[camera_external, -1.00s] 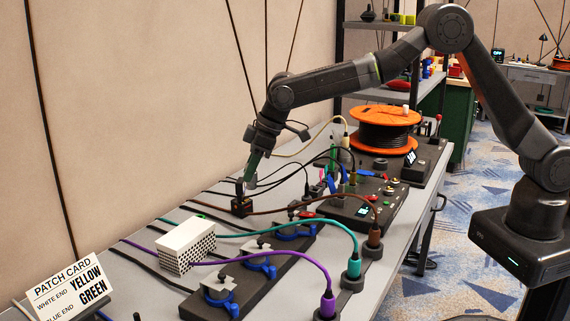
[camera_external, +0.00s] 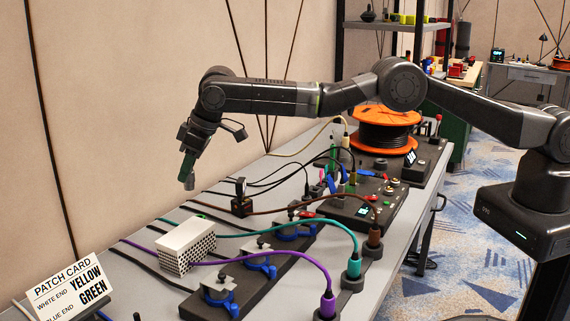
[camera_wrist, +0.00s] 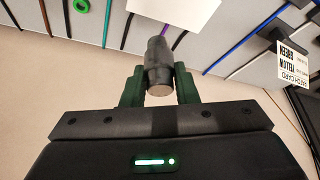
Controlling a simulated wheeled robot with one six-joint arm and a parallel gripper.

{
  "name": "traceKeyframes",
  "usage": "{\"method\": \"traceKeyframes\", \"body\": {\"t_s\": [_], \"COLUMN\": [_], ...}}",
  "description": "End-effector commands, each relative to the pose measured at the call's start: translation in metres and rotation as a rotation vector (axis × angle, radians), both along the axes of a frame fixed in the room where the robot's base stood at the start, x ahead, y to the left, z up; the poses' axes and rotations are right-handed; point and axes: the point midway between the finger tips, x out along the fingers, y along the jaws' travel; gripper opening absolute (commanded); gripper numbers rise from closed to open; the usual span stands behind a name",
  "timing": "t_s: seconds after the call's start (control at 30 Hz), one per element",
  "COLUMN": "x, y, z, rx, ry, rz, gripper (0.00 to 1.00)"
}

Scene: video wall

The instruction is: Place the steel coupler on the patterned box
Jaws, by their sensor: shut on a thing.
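The steel coupler (camera_wrist: 159,68) is a short grey cylinder between the green fingers of my gripper (camera_wrist: 159,88) in the wrist view. In the external view my gripper (camera_external: 188,170) points down, shut on the coupler (camera_external: 189,183), whose lower end shows below the fingers. The patterned box (camera_external: 186,247) is white with a dark dotted side and a plain top. It stands on the table below the gripper, which is well above it and over toward the wall. Part of a white surface, likely the box (camera_wrist: 172,10), shows at the top of the wrist view.
Purple (camera_external: 307,262) and green (camera_external: 338,223) cables run beside the box. Blue clamps (camera_external: 262,265) on a black bar stand right of it. A patch card (camera_external: 70,286) stands at the front left. A small dark block (camera_external: 241,206) sits behind.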

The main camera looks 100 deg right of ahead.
Motion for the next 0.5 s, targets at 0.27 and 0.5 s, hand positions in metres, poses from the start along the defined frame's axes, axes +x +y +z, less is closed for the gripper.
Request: {"method": "traceKeyframes", "body": {"t_s": [0.27,0.5], "x": [0.0,0.0], "y": [0.0,0.0], "z": [-0.031,-0.059], "rx": [0.0,0.0], "ry": [0.0,0.002], "rz": [0.0,0.0], "gripper": [0.04,0.04]}}
